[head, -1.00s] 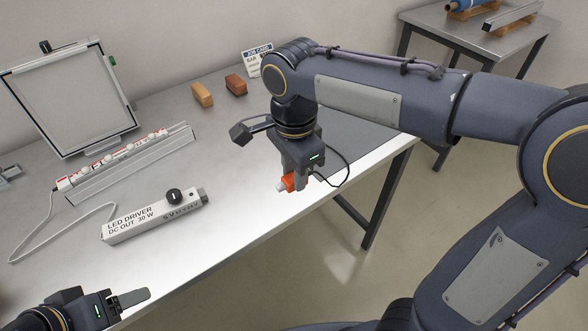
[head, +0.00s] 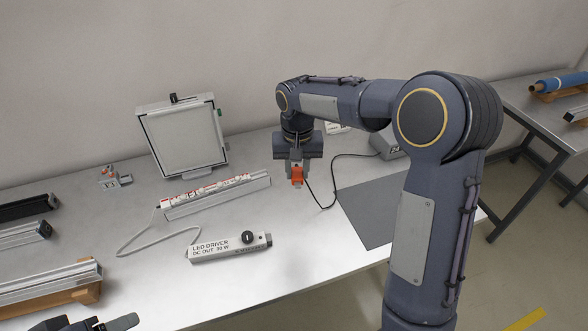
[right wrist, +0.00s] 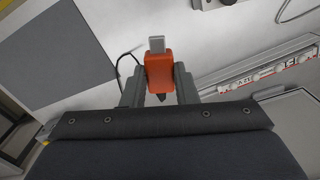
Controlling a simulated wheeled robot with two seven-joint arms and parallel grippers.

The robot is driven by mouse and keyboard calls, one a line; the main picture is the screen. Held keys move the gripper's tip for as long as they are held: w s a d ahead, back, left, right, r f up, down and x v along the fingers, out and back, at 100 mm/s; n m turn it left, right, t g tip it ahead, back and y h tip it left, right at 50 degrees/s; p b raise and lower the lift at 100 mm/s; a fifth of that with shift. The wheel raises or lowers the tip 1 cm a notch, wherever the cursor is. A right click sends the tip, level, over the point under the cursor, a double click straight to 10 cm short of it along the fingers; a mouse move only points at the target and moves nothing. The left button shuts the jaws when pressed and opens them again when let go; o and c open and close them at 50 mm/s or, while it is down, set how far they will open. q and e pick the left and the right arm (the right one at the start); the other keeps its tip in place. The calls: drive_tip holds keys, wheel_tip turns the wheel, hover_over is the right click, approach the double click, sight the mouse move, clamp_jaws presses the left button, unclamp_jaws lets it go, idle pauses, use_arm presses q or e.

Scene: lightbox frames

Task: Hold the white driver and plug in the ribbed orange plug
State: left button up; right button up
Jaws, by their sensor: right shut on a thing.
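The white driver (head: 228,248), labelled LED DRIVER, lies on the bench with a black knob on top and a white cord from its left end. My right gripper (head: 296,172) points down, shut on the orange plug (head: 297,178), behind and to the right of the driver and above the bench. In the right wrist view the plug (right wrist: 158,72) sits between the fingers, its pale metal tip pointing away from the gripper. Part of the driver shows at that view's top edge. My left gripper (head: 122,322) is cut off at the bottom left; its jaw opening is unclear, and it is apart from the driver.
An LED strip in a metal channel (head: 218,194) lies behind the driver, with a framed panel (head: 185,140) standing beyond. A dark cable runs to a grey unit (head: 390,145). A grey mat (head: 372,215) lies to the right. Metal profiles (head: 45,282) lie at left.

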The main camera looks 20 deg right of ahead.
drive_tip(key=shift+f, duration=0.2)
drive_tip(key=shift+b, duration=0.3)
use_arm(q)
drive_tip(key=m+g+y, duration=0.4)
drive_tip(key=m+g, duration=0.2)
drive_tip(key=m, duration=1.5)
hover_over(207, 248)
wheel_tip(207, 248, down, 15)
drive_tip(key=shift+f, duration=5.8)
drive_tip(key=shift+c, duration=1.3)
